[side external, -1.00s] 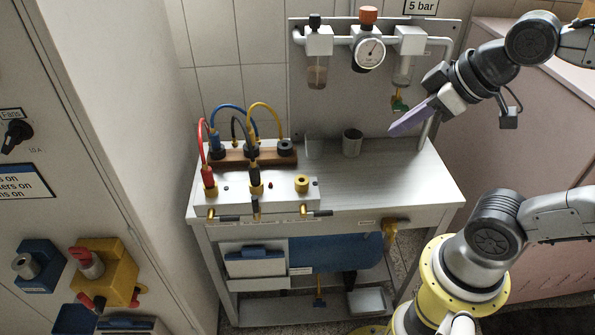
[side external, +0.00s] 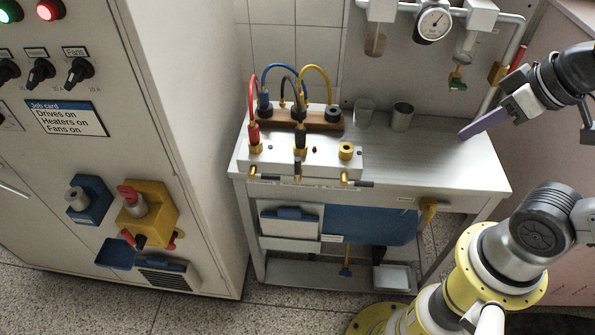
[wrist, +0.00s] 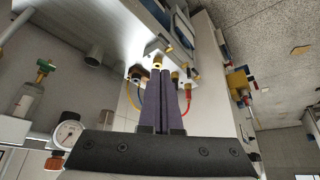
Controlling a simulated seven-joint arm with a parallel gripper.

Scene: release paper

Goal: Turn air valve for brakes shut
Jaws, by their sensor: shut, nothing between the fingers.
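The white manifold block (side external: 275,160) on the bench has several brass valves with dark handles along its front, one at its right end (side external: 345,177). A brass valve (side external: 498,73) with a red handle (side external: 518,58) sits on the pipe at right. A yellow fitting (side external: 428,210) is under the bench's right front. I cannot read which one is for brakes. My gripper (side external: 462,136) is shut and empty, its long purple fingers pointing left over the bench's right end, apart from all valves. In the wrist view its fingertips (wrist: 160,72) point toward the manifold's brass fittings (wrist: 176,76).
Red, blue, black and yellow hoses (side external: 316,72) arch over the manifold. Two cups, one metal (side external: 402,117), stand behind it. A gauge (side external: 434,23) and a filter bowl with a green drain (side external: 457,80) hang above. A control cabinet (side external: 195,150) stands at left. The bench's right top is clear.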

